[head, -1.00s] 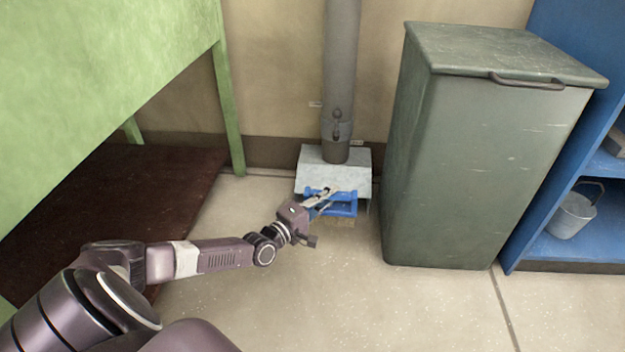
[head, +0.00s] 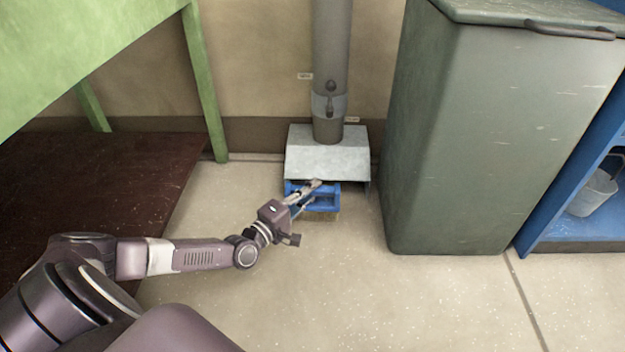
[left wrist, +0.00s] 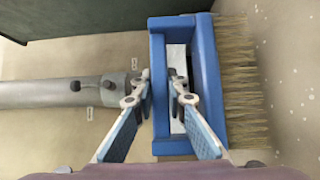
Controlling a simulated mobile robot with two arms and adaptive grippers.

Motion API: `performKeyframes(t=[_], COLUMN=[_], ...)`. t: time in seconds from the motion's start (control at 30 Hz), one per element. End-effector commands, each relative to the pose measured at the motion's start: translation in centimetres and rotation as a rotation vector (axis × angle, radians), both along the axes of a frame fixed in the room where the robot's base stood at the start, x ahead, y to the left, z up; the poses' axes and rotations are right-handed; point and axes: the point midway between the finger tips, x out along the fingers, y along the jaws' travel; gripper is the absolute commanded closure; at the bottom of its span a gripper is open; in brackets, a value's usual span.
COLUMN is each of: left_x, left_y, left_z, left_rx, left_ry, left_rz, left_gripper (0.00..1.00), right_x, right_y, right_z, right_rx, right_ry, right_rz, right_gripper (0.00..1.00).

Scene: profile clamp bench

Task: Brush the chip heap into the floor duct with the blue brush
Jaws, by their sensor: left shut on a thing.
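The blue brush (head: 325,203) is just in front of the mouth of the grey floor duct (head: 328,158). In the left wrist view the blue brush (left wrist: 208,70) shows its frame and pale bristles, which point to the right. My left gripper (head: 306,188) is shut on the brush's frame; in the left wrist view its fingers (left wrist: 160,90) meet the blue bar. The duct hood is at the foot of a grey pipe against the wall. I cannot make out a chip heap; the brush and hood may hide it. My right gripper is not in view.
A dark green bin (head: 490,140) stands close to the right of the duct. A blue shelf (head: 575,225) with a pail (head: 594,194) is farther right. A green table (head: 75,60) with a dark red base (head: 80,190) is at left. The floor in front is clear.

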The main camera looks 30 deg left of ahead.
Motion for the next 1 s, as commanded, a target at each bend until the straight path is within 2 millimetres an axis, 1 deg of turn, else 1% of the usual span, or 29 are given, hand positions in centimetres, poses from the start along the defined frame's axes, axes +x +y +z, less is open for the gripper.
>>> performKeyframes(t=[0.03, 0.1, 0.23, 0.47, 0.7, 0.8, 0.97, 1.0], left_x=[-1.2, -2.7, -5.6, -10.9, -16.3, -18.5, -21.1, -21.2], left_y=[-0.5, -1.2, -2.6, -5.0, -7.4, -8.4, -9.5, -9.6], left_z=[0.7, 0.8, 0.8, 0.6, 0.4, 0.3, 0.2, -0.4], left_rx=[-0.001, -0.002, -0.003, -0.003, -0.004, -0.002, -0.001, -0.001], left_ry=[0.005, 0.006, 0.006, 0.004, 0.004, 0.004, 0.002, 0.000], left_rz=[0.000, 0.000, 0.000, 0.000, 0.001, 0.000, 0.001, 0.002], left_gripper=[1.00, 1.00, 1.00, 1.00, 1.00, 1.00, 1.00, 1.00], right_x=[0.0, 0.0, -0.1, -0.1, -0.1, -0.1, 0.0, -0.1], right_y=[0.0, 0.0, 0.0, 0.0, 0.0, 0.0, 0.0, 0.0], right_z=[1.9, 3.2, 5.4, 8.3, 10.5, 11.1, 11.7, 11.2], right_rx=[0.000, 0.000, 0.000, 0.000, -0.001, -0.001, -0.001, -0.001], right_ry=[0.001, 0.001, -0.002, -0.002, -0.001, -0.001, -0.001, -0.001], right_rz=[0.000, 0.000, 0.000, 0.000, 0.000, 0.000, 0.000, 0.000], right_gripper=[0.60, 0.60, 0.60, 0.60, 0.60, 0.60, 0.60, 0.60])
